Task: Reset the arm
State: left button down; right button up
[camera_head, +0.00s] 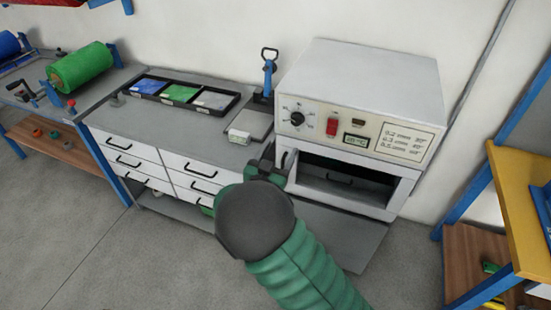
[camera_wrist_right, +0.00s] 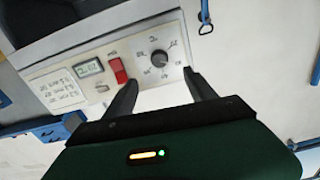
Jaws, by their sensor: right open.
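My right arm, in a green ribbed sleeve, reaches in from the bottom of the head view. My right gripper (camera_head: 277,168) is in front of the left side of the white oven (camera_head: 363,80). In the right wrist view its two dark fingers (camera_wrist_right: 165,92) are apart with nothing between them. Beyond them is the oven's panel with a black dial (camera_wrist_right: 159,58), a red switch (camera_wrist_right: 118,70) and a small display (camera_wrist_right: 88,67). The oven's front opening (camera_head: 345,178) shows a dark inside with a handle. My left gripper is not seen.
Left of the oven, a grey bench with white drawers (camera_head: 120,143) holds a black tray of blue, green and grey pieces (camera_head: 183,94), a small scale (camera_head: 250,125) and a blue-handled tool (camera_head: 268,75). A yellow-topped shelf (camera_head: 520,210) stands at right. Grey floor (camera_head: 70,250) is clear at lower left.

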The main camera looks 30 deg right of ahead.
jog(key=shift+v, duration=1.6)
